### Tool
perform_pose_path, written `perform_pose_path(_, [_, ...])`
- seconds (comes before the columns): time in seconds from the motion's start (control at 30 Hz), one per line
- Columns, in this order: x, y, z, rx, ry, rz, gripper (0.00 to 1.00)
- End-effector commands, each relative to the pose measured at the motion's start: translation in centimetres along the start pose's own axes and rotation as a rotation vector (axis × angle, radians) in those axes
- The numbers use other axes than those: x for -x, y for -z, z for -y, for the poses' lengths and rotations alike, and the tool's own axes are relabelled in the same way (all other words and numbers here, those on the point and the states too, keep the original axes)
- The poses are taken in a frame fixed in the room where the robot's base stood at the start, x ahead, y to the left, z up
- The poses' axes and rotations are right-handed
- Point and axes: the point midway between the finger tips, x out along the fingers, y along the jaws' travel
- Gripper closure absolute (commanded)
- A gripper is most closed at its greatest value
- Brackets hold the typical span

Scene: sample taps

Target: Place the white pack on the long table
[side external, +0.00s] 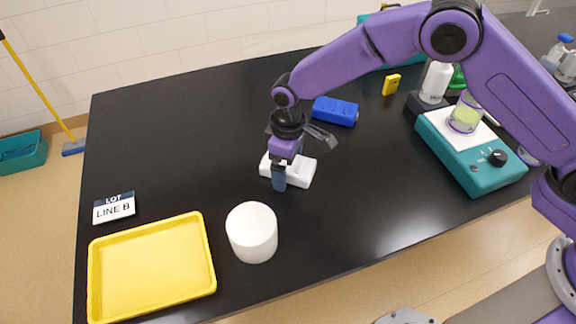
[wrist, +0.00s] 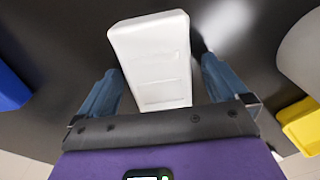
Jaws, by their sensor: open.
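The white pack (side external: 301,172) lies flat on the black long table (side external: 190,130), near the middle of its width. In the wrist view the white pack (wrist: 152,60) is a pale block reaching in between my two fingers. My gripper (side external: 279,180) is open, low over the pack; the near blue finger hides part of it in the side view. In the wrist view the fingers of my gripper (wrist: 158,90) stand on both sides of the pack, with a dark gap visible on each side.
A white cup (side external: 252,232) and a yellow tray (side external: 150,268) stand at the front left, by a LINE B sign (side external: 114,208). A blue block (side external: 335,111) lies behind my gripper. A teal stirrer (side external: 470,150) stands right.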

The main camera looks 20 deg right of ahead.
Motion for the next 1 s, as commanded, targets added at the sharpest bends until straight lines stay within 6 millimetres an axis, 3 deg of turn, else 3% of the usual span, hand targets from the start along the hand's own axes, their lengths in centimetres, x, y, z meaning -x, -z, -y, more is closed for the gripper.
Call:
perform_pose_path(0.2, [0.0, 0.0, 0.0, 0.000, 0.000, 0.000, 0.03])
perform_pose_path(0.37, [0.0, 0.0, 0.0, 0.000, 0.000, 0.000, 0.55])
perform_pose_path(0.47, [0.0, 0.0, 0.0, 0.000, 0.000, -0.001, 0.68])
perform_pose_path(0.77, [0.4, 0.1, 0.0, 0.000, 0.000, -0.002, 0.69])
perform_pose_path(1.0, [2.9, 0.1, 0.0, 0.000, 0.000, -0.004, 0.69])
